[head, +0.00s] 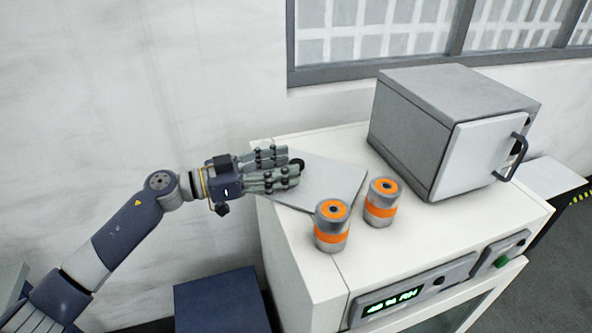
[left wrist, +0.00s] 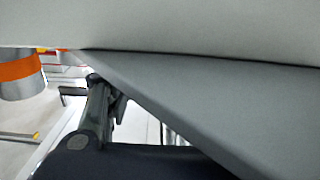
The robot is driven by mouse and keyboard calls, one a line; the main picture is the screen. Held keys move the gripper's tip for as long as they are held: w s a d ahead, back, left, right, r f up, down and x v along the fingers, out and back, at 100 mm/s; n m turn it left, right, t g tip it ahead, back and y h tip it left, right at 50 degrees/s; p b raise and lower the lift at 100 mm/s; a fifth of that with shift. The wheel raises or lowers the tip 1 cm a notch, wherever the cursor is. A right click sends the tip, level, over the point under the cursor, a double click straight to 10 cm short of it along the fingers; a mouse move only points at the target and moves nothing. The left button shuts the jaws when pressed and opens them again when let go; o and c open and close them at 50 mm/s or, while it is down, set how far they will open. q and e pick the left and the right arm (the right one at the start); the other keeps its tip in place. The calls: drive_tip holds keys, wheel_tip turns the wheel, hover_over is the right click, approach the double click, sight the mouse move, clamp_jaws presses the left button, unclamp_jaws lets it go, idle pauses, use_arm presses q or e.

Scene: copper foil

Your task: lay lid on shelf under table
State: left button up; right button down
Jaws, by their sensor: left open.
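A flat light-grey plate, which looks like the lid (head: 335,183), lies on or just above the white table top (head: 290,235), near its left end. The left wrist view is filled mostly by close grey surfaces, and I cannot tell which is the lid. No shelf under the table shows clearly. My right gripper is out of view.
Two grey cans with orange bands, one (head: 332,226) at the lid's front edge and one (head: 381,203) to its right, stand close. A grey box with a handled door (head: 440,130) stands behind right. A dark blue box (head: 221,303) is low at left.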

use_arm(q)
drive_tip(key=shift+x, duration=1.15)
drive_tip(key=shift+a, duration=0.1)
drive_tip(key=shift+c, duration=0.3)
clamp_jaws()
